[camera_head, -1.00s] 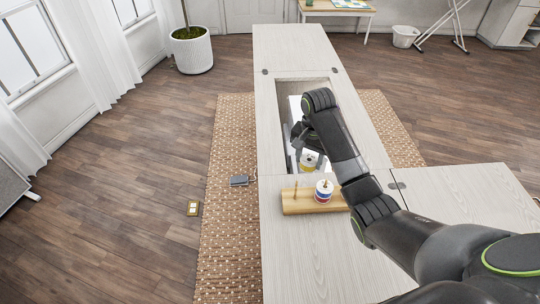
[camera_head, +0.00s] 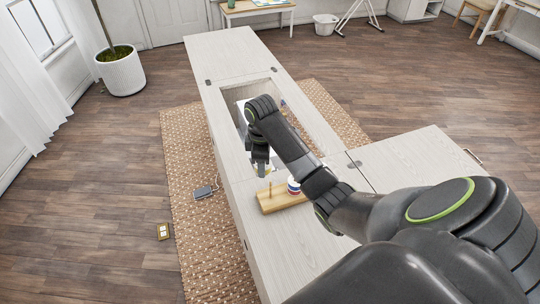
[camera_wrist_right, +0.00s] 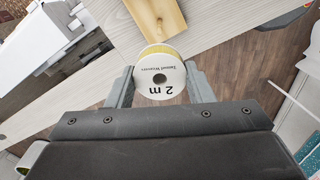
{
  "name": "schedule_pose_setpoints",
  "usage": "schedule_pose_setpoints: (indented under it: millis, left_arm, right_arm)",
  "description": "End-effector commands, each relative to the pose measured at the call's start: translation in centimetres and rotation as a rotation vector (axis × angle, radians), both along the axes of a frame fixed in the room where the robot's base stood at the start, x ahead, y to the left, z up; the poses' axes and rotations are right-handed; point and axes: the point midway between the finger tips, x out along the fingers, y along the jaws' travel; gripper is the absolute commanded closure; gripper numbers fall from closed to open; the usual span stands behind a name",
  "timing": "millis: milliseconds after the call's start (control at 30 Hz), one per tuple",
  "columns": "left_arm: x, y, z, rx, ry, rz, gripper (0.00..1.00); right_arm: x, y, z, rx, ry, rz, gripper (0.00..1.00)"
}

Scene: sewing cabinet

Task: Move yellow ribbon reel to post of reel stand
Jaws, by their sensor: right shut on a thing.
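The yellow ribbon reel (camera_wrist_right: 160,78), with a white printed face and a centre hole, is between the two fingers of my right gripper (camera_wrist_right: 160,86), which is shut on it. In the head view the right gripper (camera_head: 261,167) points down at the near end of the cabinet opening, and the reel is mostly hidden there. The wooden reel stand (camera_head: 268,207) lies on the cabinet top just nearer than the gripper. Its bare post (camera_head: 270,188) stands upright at the left. The stand's end (camera_wrist_right: 157,16) also shows beyond the reel in the right wrist view. My left gripper is out of view.
A red, white and blue reel (camera_head: 293,186) stands on the right of the stand, partly behind my arm. The cabinet opening (camera_head: 232,97) has a raised rim; a white machine (camera_wrist_right: 55,35) shows in the wrist view. The cabinet top (camera_head: 225,55) is clear at the far end.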

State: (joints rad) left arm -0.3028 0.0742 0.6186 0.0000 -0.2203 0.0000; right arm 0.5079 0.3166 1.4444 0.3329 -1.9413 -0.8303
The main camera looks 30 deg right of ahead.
Motion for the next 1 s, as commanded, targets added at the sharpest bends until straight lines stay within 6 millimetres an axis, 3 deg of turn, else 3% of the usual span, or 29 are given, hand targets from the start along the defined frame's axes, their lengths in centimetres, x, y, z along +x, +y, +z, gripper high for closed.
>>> schedule_pose_setpoints:
  millis: [300,500,767,1000]
  left_arm:
    - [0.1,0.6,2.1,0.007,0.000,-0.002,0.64]
    - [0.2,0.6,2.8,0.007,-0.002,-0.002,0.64]
    - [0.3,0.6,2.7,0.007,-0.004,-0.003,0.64]
    - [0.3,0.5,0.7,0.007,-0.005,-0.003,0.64]
  right_arm:
    - [-1.0,-1.1,1.2,-0.002,0.001,0.590,0.74]
    - [-1.5,-1.5,1.4,-0.001,0.001,0.854,0.74]
    - [-1.6,-1.6,1.2,-0.001,0.000,0.969,0.74]
    - [-1.6,-1.6,-0.6,-0.001,0.001,0.969,0.74]
